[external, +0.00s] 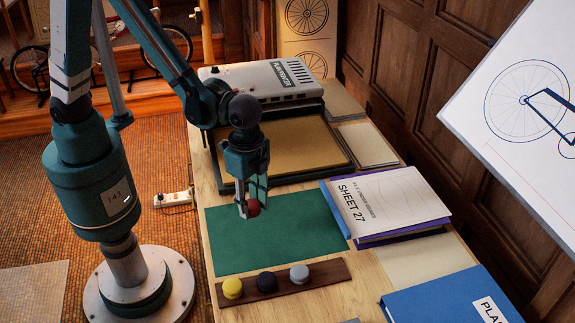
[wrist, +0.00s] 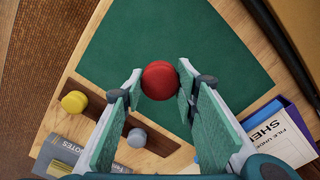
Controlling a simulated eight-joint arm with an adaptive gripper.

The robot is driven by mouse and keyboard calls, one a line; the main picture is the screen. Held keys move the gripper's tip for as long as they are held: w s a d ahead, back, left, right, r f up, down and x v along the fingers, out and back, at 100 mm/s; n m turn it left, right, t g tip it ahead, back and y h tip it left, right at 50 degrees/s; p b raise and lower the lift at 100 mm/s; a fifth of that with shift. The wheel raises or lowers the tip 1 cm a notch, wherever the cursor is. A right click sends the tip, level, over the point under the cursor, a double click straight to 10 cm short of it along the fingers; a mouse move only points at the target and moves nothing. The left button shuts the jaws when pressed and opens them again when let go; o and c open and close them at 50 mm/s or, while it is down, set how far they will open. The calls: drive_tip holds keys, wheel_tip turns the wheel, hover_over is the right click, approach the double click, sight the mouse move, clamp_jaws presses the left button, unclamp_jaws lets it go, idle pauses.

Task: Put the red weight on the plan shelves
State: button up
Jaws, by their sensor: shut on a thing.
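The red weight (external: 254,208) is round and sits between the fingertips of my gripper (external: 247,207), over the green mat (external: 290,245). In the wrist view the red weight (wrist: 160,80) is held between the two fingertips of my gripper (wrist: 160,84), with the green mat (wrist: 185,30) behind it. My gripper is shut on it and points down. I cannot tell whether the weight touches the mat or hangs just above it. I cannot pick out the plan shelves for sure in either view.
A Sheet 27 stack (external: 385,200) lies right of the mat. The plan printer (external: 262,80) stands behind. A blue folder (external: 450,300) lies at front right.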

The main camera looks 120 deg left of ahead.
sight(251, 204)
drive_tip(key=shift+f+b, duration=0.35)
drive_tip(key=shift+f, duration=1.95)
drive_tip(key=shift+f, duration=0.1)
drive_tip(key=shift+f+b, duration=0.35)
drive_tip(key=shift+f, duration=1.45)
drive_tip(key=shift+f, duration=0.15)
drive_tip(key=o, duration=1.2)
drive_tip(key=shift+c, duration=0.2)
drive_tip(key=shift+r+p, duration=1.05)
drive_tip(key=shift+r, duration=5.15)
